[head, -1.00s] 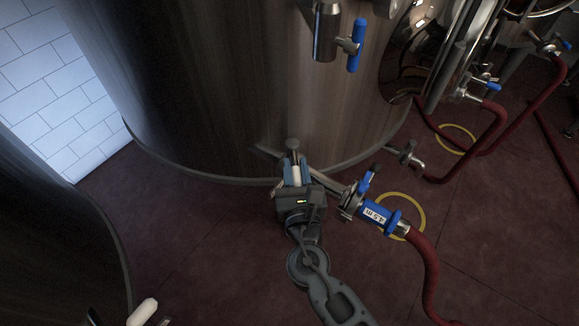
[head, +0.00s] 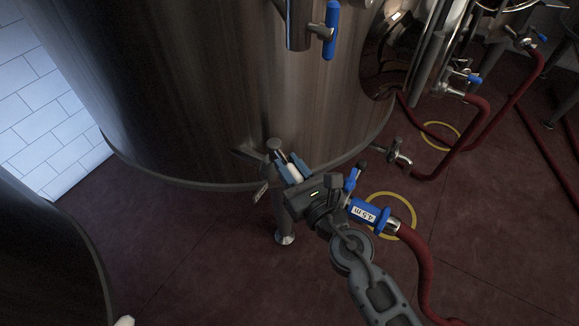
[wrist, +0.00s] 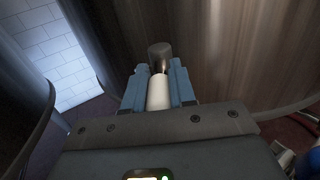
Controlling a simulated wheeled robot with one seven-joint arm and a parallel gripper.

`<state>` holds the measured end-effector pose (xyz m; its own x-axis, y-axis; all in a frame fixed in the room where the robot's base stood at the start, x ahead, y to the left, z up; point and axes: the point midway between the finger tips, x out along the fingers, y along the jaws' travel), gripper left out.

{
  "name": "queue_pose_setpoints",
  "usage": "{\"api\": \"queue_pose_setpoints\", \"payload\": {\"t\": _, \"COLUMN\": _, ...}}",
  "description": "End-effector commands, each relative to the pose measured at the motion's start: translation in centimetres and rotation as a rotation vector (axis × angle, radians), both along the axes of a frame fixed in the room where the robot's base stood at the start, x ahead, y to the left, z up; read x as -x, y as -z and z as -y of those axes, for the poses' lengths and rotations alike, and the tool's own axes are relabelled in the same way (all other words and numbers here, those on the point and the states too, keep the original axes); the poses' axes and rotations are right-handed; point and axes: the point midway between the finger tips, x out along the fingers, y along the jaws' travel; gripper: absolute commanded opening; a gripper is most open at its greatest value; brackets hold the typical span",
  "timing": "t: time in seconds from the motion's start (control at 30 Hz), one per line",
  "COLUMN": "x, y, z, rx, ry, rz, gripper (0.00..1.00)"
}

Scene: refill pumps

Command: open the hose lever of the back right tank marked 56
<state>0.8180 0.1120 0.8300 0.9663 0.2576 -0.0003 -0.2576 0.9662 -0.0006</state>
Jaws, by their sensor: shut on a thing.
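The large steel tank (head: 220,90) fills the upper middle of the head view; no number 56 is legible on it. A hose valve with a metal knob (head: 274,144) sits low at its front. My gripper (head: 289,168) reaches the valve from the lower right. Its blue fingers are closed on a white lever handle (head: 295,177). In the wrist view, the white handle (wrist: 158,93) lies between the fingers (wrist: 158,85), with the dark metal knob (wrist: 160,52) just beyond. My gripper hides part of the valve and pipe.
A red hose (head: 423,262) with a blue 4.5 m coupling (head: 365,212) lies right of my gripper. A metal leg (head: 284,220) stands below the valve. A blue-handled tap (head: 331,28) hangs above. Another tank (head: 45,255) is at lower left. Open floor lies between.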

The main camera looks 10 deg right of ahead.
Motion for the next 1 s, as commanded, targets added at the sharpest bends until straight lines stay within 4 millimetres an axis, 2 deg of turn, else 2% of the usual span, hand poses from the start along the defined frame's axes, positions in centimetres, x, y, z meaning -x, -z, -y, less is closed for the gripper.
{"api": "queue_pose_setpoints", "payload": {"t": 0.1, "x": 0.0, "y": 0.0, "z": 0.1, "rx": -0.001, "ry": 0.002, "rz": 0.001, "gripper": 0.0}}
{"api": "queue_pose_setpoints", "payload": {"t": 0.13, "x": 0.0, "y": 0.0, "z": 0.1, "rx": -0.001, "ry": 0.002, "rz": 0.001, "gripper": 0.26}}
{"api": "queue_pose_setpoints", "payload": {"t": 0.4, "x": 0.0, "y": 0.0, "z": 0.0, "rx": -0.001, "ry": 0.002, "rz": 0.001, "gripper": 0.51}}
{"api": "queue_pose_setpoints", "payload": {"t": 0.7, "x": 0.4, "y": 0.1, "z": 0.1, "rx": -0.001, "ry": 0.001, "rz": 0.0, "gripper": 0.51}}
{"api": "queue_pose_setpoints", "payload": {"t": 1.0, "x": 4.7, "y": 0.3, "z": 1.2, "rx": -0.001, "ry": 0.001, "rz": -0.002, "gripper": 0.51}}
